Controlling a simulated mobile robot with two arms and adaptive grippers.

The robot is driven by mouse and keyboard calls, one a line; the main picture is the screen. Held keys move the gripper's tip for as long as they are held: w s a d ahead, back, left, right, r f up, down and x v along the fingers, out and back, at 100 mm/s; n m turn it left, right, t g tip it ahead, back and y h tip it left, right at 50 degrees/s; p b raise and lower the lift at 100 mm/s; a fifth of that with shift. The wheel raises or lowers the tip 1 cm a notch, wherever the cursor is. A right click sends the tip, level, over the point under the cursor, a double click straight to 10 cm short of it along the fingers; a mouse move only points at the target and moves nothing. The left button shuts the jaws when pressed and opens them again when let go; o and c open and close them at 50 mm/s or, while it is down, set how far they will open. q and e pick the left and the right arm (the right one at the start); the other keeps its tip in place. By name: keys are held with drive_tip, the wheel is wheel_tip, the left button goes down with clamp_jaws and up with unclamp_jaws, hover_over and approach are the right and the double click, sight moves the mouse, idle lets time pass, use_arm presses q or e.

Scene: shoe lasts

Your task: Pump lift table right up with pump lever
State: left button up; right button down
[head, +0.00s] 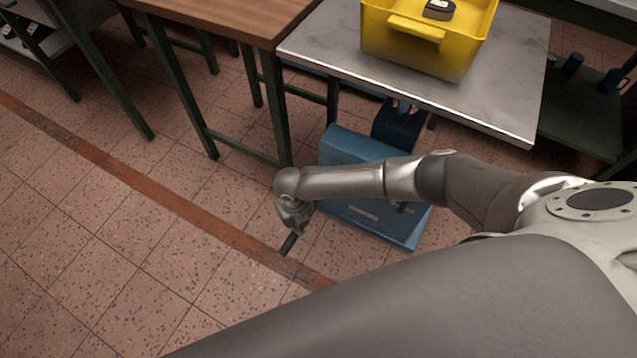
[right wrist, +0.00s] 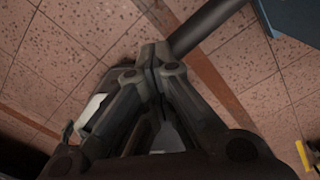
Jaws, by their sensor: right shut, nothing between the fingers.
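The lift table (head: 500,105) has a grey metal top and a blue base (head: 345,145) on the floor, partly hidden by my right arm. The dark end of the pump lever (head: 289,244) shows just below my right gripper (head: 293,215); the rest of it is hidden in the head view. In the right wrist view the lever is a thick dark rod (right wrist: 205,27) coming from the upper right to the fingertips (right wrist: 158,60). My right gripper is shut with nothing between its fingers, close against or beside the lever; contact is unclear. My left gripper is out of view.
A yellow crate (head: 415,50) with a dark item in it stands on the lift table's top. A wooden table (head: 225,15) with green legs adjoins it on the left. A green shelf (head: 585,115) stands at right. The tiled floor at left is clear.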

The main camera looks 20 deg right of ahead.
drive_tip(key=shift+s+f+b, duration=0.2)
drive_tip(key=shift+f+b, duration=0.25)
drive_tip(key=shift+f, duration=0.9)
drive_tip(key=shift+w+r+p, duration=0.1)
drive_tip(key=shift+r+p, duration=0.25)
drive_tip(key=shift+r, duration=0.15)
drive_tip(key=r+p, duration=0.2)
drive_tip(key=shift+w+d+r, duration=0.1)
drive_tip(key=shift+w+r, duration=0.1)
drive_tip(key=shift+r, duration=0.2)
use_arm(q)
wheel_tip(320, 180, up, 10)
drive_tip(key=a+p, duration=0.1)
drive_tip(key=p, duration=0.8)
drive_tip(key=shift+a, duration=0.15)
use_arm(e)
wheel_tip(320, 180, up, 11)
drive_tip(key=w+d, duration=0.1)
drive_tip(key=shift+d+f, duration=0.15)
drive_tip(key=shift+d, duration=0.15)
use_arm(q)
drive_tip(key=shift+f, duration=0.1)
use_arm(e)
drive_tip(key=shift+w+f, duration=0.1)
